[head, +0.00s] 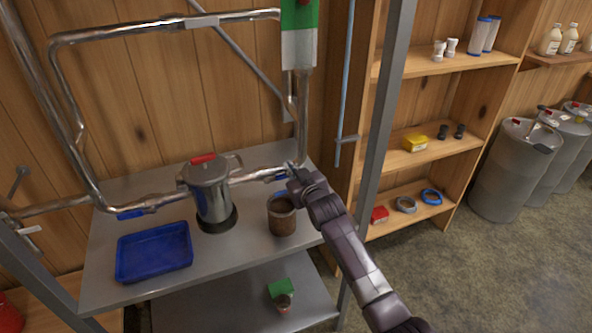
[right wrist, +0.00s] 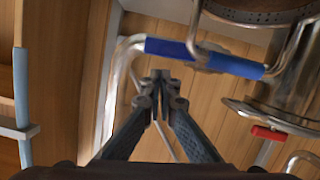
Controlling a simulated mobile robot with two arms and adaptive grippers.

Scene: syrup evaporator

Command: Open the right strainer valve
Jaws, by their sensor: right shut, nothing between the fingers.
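The right strainer valve has a blue handle (right wrist: 205,57), which crosses the upper part of the right wrist view. In the head view a small part of the blue handle (head: 282,194) shows beside my right gripper (head: 293,172), which covers much of that spot. In the right wrist view the gripper (right wrist: 160,92) has its fingertips together and empty, appearing just below the left part of the blue handle. I cannot tell whether they touch it. The silver strainer housing (head: 210,188) with a red lid handle stands on the steel bench. My left gripper is out of view.
A blue tray (head: 154,252) and a rusty brown pot (head: 282,214) sit on the steel bench (head: 105,240). A second blue handle (head: 130,214) lies on the left pipe. A grey post (head: 380,120) and wooden shelves (head: 420,130) stand to the right.

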